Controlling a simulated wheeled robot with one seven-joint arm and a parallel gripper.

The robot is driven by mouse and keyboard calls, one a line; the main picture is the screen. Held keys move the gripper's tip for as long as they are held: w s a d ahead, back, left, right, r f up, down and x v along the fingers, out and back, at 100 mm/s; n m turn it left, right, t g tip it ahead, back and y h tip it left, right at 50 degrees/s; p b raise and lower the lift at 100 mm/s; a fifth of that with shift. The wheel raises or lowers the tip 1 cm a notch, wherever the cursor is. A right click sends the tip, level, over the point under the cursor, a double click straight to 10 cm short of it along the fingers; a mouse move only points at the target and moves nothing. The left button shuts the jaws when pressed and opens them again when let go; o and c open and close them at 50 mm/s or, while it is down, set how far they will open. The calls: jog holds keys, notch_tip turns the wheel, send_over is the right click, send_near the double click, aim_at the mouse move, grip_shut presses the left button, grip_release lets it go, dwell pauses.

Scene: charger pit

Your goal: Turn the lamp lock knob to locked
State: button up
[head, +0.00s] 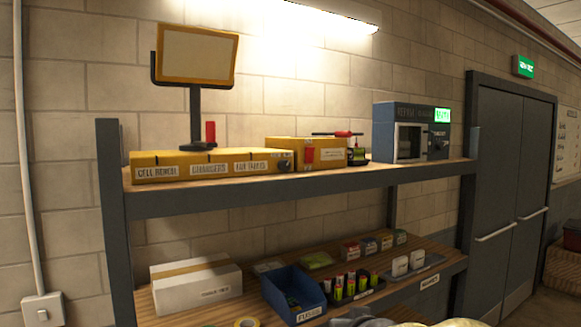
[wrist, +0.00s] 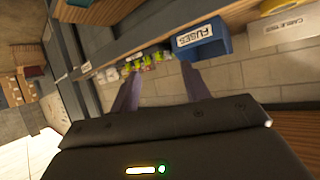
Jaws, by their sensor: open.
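A yellow-framed panel lamp (head: 196,55) stands on a dark post at the left of the upper shelf. At its foot is a long yellow box (head: 160,170) with several white labels, too small to read surely. A small dark round knob (head: 285,163) shows at the right end of this box's front; I cannot tell whether it is the lamp lock knob, nor its setting. My gripper (wrist: 160,74) is open and empty in the wrist view, its fingers pointing toward the lower-shelf goods, apart from them. My gripper does not show in the head view, and the knob does not show in the wrist view.
The upper shelf (head: 345,178) also holds another yellow box (head: 290,150) and a grey-blue cabinet (head: 411,132). On the lower shelf are a white carton (head: 195,282), a blue bin (head: 292,293) labelled FUSES and several small items. Grey double doors (head: 505,190) stand at right.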

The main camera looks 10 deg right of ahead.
notch_tip(320, 180, up, 20)
jog(key=w+d+n+t+y, duration=0.2)
jog(key=t, duration=0.4)
jog(key=s+a+r+n+y, duration=0.2)
jog(key=a+r+y, duration=0.1)
jog(key=r, duration=0.2)
jog(key=s+a+r+n+g+y, duration=0.1)
jog(key=s+a+r+n+y, duration=0.2)
jog(key=r, duration=0.3)
jog(key=shift+s+r+p, duration=0.15)
jog(key=shift+s+p, duration=0.1)
jog(key=shift+p, duration=0.1)
jog(key=shift+w+a, duration=0.1)
jog(key=p, duration=0.5)
send_near(286, 166)
jog(key=x, duration=0.8)
